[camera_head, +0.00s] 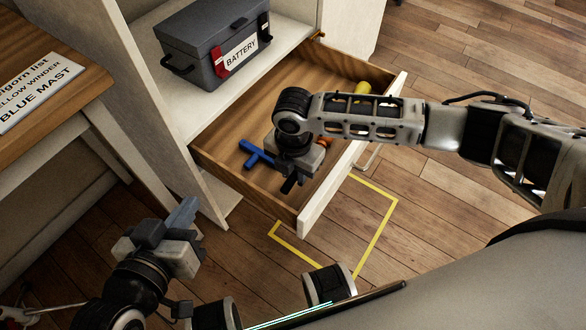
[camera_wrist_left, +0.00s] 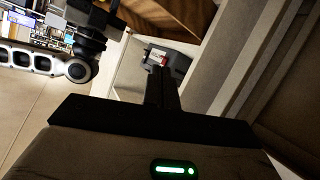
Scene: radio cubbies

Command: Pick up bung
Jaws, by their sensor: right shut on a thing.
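My right gripper (camera_head: 289,184) points down into the open drawer (camera_head: 218,137). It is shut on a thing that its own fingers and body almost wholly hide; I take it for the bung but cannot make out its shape. A small orange piece (camera_head: 325,142) shows just behind the gripper's body; I cannot tell what it belongs to. My left gripper (camera_head: 186,211) is outside the drawer, low at the left, with nothing seen in it. In the left wrist view its fingers (camera_wrist_left: 162,88) lie together, shut.
A blue T-shaped piece (camera_head: 257,154) lies in the drawer left of my right gripper. A yellow piece (camera_head: 362,88) lies at the drawer's far right. A grey battery box (camera_head: 200,45) stands on the shelf above. A yellow outline (camera_head: 378,235) marks the floor.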

